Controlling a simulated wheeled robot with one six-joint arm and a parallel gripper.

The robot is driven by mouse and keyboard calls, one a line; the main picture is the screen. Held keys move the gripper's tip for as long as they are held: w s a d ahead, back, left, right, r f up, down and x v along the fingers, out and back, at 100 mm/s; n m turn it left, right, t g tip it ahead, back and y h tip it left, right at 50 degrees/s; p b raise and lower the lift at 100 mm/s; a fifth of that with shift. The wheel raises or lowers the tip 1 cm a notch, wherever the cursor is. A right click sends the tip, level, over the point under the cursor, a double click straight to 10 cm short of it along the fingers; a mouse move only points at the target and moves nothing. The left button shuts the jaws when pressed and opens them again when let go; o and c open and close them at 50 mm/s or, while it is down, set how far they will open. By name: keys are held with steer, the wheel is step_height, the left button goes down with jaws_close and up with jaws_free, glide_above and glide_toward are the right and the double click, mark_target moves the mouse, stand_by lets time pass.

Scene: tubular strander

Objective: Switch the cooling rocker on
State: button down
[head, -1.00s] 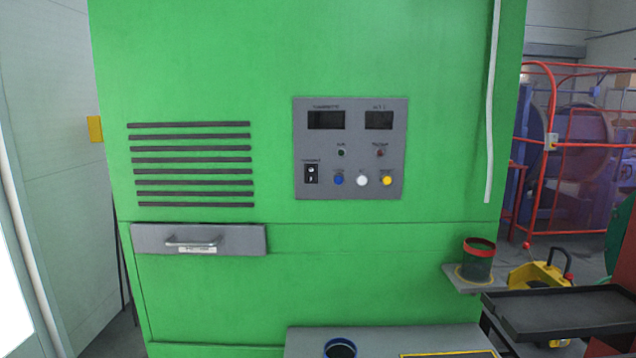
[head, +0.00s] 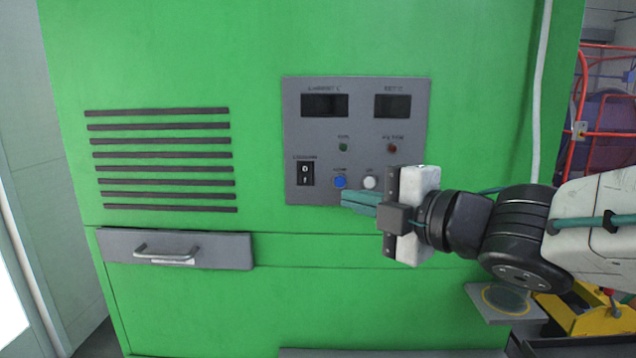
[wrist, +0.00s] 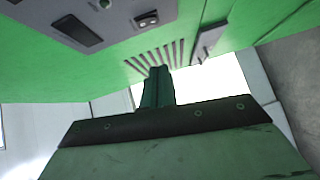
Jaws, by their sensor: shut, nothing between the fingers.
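The cooling rocker (head: 305,173) is a small black switch with white marks at the lower left of the grey control panel (head: 416,100), below its two dark displays. It also shows in the wrist view (wrist: 147,20). The marks are too small to tell which side is pressed. My gripper (head: 345,199) is shut and empty, its teal fingers pointing left, in front of the panel's lower edge. The tips are right of and a little below the rocker, apart from it. The yellow button is hidden behind my gripper.
A blue button (head: 340,182) and a white button (head: 370,183) sit close to my fingers. A drawer with a metal handle (head: 167,252) is below left, under dark vent slots (head: 160,154). A white vertical pipe (head: 541,100) runs at the right.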

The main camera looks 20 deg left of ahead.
glide_toward(300, 183)
steer(key=s+a, duration=0.1)
steer(key=a, duration=0.3)
steer(key=shift+w+a+f, duration=0.1)
steer(key=shift+w+a, duration=0.1)
steer(key=shift+w, duration=0.45)
steer(key=shift+w+a+f, duration=0.1)
steer(key=shift+w+a, duration=0.1)
steer(key=shift+w, duration=0.45)
steer(key=shift+w+a+f, duration=0.1)
steer(key=shift+w+a, duration=0.05)
steer(key=shift+w, duration=0.5)
